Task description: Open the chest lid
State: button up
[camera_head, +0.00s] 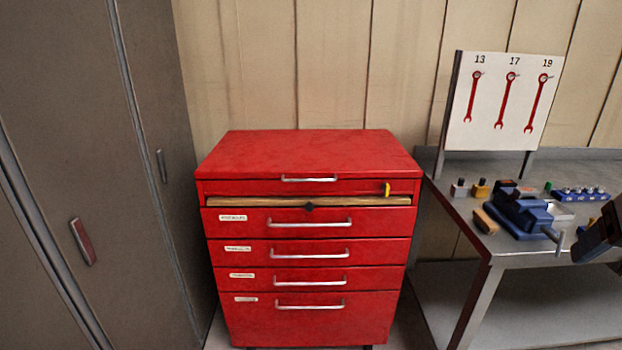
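The red tool chest (315,222) stands upright against the wall in the middle of the view. Its lid (310,150) lies flat and looks shut, with a silver handle (309,179) on its front edge. A small yellow piece (387,189) sits on the front at the right, below the lid. A wooden strip (250,202) with a dark knob (309,207) runs under it. The drawers below, each with a silver handle, are shut. No gripper fingers can be made out.
A grey cabinet (90,150) stands close on the left. On the right, a metal bench (500,250) holds a blue vise (520,213) and a wrench board (505,100). A dark tilted part (598,236), cut off by the right edge, overlaps the bench; I cannot tell what it is.

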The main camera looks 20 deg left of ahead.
aim_at(305, 154)
jog(key=u, duration=1)
jog(key=i, duration=0.8)
jog(key=u, duration=0.35)
